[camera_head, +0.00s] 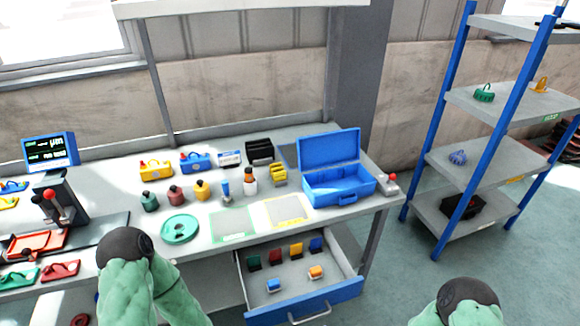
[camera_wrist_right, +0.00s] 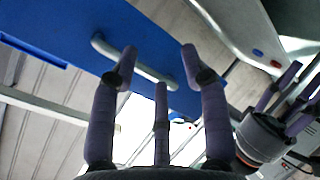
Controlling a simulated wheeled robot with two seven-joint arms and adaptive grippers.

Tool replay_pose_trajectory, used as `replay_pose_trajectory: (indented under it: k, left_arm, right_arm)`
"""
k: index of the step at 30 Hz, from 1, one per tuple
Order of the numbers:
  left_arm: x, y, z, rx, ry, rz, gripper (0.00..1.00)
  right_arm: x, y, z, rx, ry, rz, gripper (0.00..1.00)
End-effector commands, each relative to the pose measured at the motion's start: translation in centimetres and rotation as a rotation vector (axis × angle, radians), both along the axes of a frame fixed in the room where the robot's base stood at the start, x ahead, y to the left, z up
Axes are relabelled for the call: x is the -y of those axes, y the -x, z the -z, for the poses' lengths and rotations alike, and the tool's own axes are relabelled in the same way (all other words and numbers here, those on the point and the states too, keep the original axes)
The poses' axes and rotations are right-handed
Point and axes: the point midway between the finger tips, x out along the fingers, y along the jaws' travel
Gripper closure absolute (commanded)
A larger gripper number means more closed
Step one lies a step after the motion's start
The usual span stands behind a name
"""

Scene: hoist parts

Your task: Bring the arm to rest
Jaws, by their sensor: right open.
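My right gripper (camera_wrist_right: 160,72) shows in the right wrist view with its purple-grey fingers spread apart and nothing between them. Behind the fingers is the blue drawer front (camera_wrist_right: 60,35) with its pale bar handle (camera_wrist_right: 150,72); the fingers are not closed on it, and I cannot tell the gap. Another gripper of mine, the left (camera_wrist_right: 288,95), shows at the right edge of that view; how far its fingers are open is unclear. In the head view only green arm parts of mine show at the bottom, and both grippers are hidden.
The drawer (camera_head: 305,312) stands pulled out under the workbench (camera_head: 110,205), holding several small coloured parts. On the bench are an open blue toolbox (camera_head: 338,188), bottles, a green disc (camera_head: 180,229) and a display (camera_head: 50,149). A blue-posted shelf (camera_head: 480,170) stands right, with clear floor before it.

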Motion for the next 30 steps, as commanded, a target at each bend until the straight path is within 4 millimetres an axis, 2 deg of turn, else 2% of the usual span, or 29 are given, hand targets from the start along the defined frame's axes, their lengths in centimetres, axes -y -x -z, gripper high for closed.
replay_pose_trajectory:
  k: [4,8,15,24,30]
  left_arm:
    - [0.0,0.0,-0.4,0.0,0.0,0.0,0.6]
    - [0.0,0.0,-0.6,0.0,0.0,0.0,0.6]
    - [0.0,0.0,-1.1,0.0,0.0,0.0,0.6]
    - [0.0,0.0,-1.6,0.0,0.0,0.0,0.6]
    - [0.0,0.0,-1.7,0.0,0.0,0.0,0.6]
  right_arm:
    - [0.5,-0.5,2.4,-0.26,-0.19,0.094,0.54]
    - [0.9,-0.3,4.4,-0.497,-0.353,0.227,0.54]
    - [1.4,1.7,7.3,-0.915,-0.625,0.586,0.54]
    - [1.2,5.6,8.8,-1.297,-0.858,1.143,0.54]
    - [1.0,7.0,8.9,-1.386,-0.914,1.348,0.54]
